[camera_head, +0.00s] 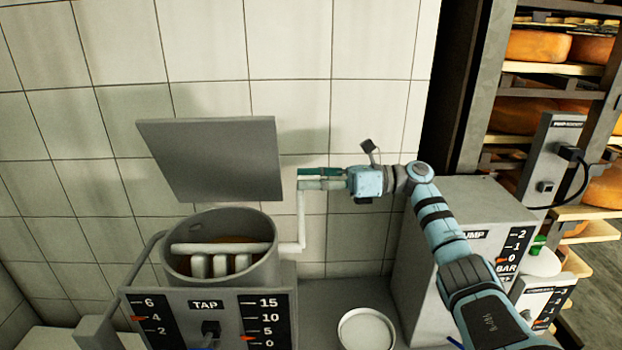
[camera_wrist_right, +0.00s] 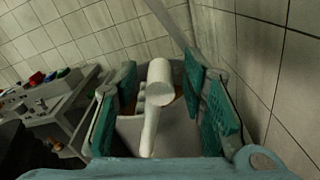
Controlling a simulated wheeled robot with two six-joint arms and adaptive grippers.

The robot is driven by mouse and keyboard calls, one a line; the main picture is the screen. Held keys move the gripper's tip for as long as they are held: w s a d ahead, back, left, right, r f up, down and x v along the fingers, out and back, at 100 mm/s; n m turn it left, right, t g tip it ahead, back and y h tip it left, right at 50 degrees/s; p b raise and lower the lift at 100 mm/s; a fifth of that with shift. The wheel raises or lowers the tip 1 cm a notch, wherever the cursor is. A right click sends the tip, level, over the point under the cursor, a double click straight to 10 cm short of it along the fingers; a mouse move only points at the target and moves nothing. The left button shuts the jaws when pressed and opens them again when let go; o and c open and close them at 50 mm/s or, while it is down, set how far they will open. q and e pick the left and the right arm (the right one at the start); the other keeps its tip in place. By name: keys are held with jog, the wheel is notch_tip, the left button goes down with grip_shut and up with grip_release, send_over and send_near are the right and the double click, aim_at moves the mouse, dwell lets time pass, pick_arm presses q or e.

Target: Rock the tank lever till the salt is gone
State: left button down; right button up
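The grey round tank (camera_head: 222,272) stands at the lower left, its inside partly showing orange-brown contents behind white bars. A white lever (camera_head: 301,222) comes out of its right side, rises, and ends in a handle level with my gripper. My right gripper (camera_head: 320,178) is around this handle, its fingers pointing left. In the right wrist view the white handle (camera_wrist_right: 150,128) lies between the teal pads of the gripper (camera_wrist_right: 162,112). Gaps show on both sides, so the gripper looks open. No loose salt can be made out. My left gripper is out of view.
A flat grey lid (camera_head: 215,158) stands raised behind the tank, near the tiled wall. A TAP panel (camera_head: 207,304) with two scales fronts the tank. A white round dish (camera_head: 366,331) is to its right. A grey pump box (camera_head: 445,235) and cheese shelves (camera_head: 560,68) stand farther right.

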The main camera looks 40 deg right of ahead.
grip_shut()
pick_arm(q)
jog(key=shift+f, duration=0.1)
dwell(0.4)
